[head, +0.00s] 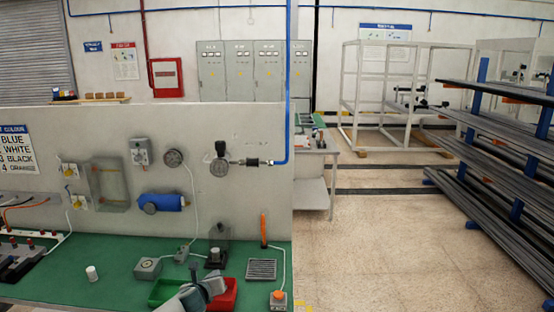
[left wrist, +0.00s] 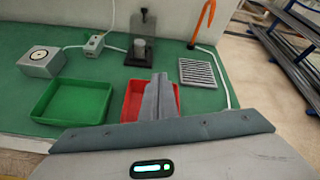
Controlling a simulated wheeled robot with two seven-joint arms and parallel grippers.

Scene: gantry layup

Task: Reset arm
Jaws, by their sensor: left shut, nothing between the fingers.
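My left gripper (head: 200,284) comes up from the bottom of the head view, over the front of the green bench. In the left wrist view its grey fingers (left wrist: 159,82) are together with nothing held between them. They stand in front of the red tray (left wrist: 134,100) and hide part of it; I cannot tell how high above it they are. The red tray (head: 228,296) also shows beside the gripper in the head view. The green tray (left wrist: 72,101) is to the left of the red one. My right gripper is not in view.
The green bench top (head: 110,264) holds a white cylinder (head: 92,273), a grey box (head: 148,268), a dark stand (head: 215,258), a grille (head: 262,269) and an upright orange tool (head: 263,230). A wall panel (head: 260,205) with gauges rises behind. Open floor (head: 380,230) and racks (head: 490,150) lie right.

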